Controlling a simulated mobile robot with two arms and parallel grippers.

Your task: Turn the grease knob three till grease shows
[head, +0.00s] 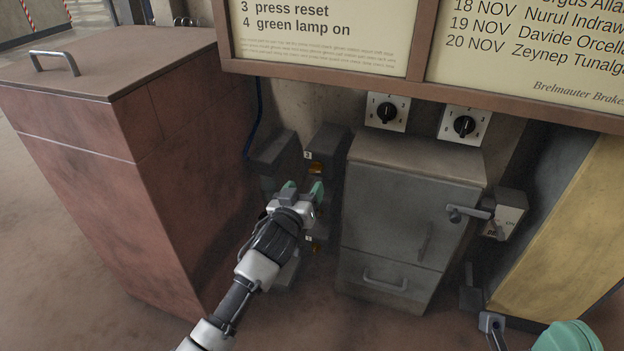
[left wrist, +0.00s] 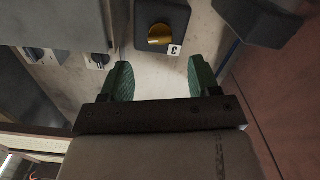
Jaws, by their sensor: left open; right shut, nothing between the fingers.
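Grease knob three (left wrist: 159,35) is a yellow knob on a dark block with a white label "3" beside it, seen in the left wrist view. My left gripper (left wrist: 160,80) is open and empty, with its green fingers apart. The knob lies beyond the fingertips, roughly between them, and is not touched. In the head view, my left gripper (head: 303,188) is in front of the dark blocks beside the grey cabinet and hides some of them. Orange knobs show above and below it; their labels are too small to read. My right gripper (head: 568,337) is only partly in view at the bottom right. No grease is visible.
The grey cabinet (head: 400,215) with a lever handle stands right of the knobs. Two black dials (head: 387,112) are above it. A reddish bin (head: 110,190) stands on the left. A framed notice board (head: 320,35) overhangs the area.

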